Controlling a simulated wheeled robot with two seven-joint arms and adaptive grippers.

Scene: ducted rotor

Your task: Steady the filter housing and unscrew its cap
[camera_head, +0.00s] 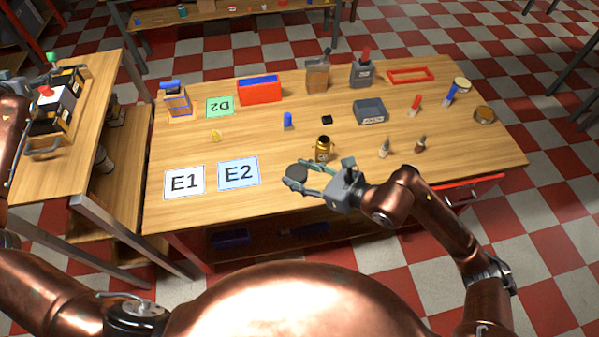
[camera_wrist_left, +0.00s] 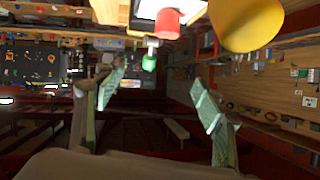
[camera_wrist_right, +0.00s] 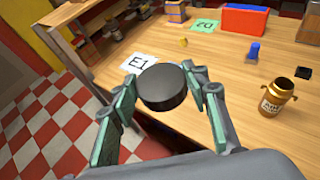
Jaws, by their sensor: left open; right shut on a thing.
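The filter housing appears to be the brass jar (camera_head: 323,149) with a pale label, upright on the table. It also shows in the right wrist view (camera_wrist_right: 277,97), with its mouth open and dark. My right gripper (camera_head: 298,174) is shut on a black round cap (camera_wrist_right: 166,87). It holds the cap apart from the jar, toward the table's near edge. My left gripper (camera_wrist_left: 160,92) is open and empty in the left wrist view, away from the jar. In the head view my left arm is at the far left edge, and its fingers are not clear.
Cards E1 (camera_head: 184,182) and E2 (camera_head: 238,173) lie left of the cap. A grey box (camera_head: 369,112), a blue cylinder (camera_head: 288,121) and small bottles (camera_head: 384,149) stand around the jar. A red bin (camera_head: 260,92) is farther back. A side table (camera_head: 88,100) stands left.

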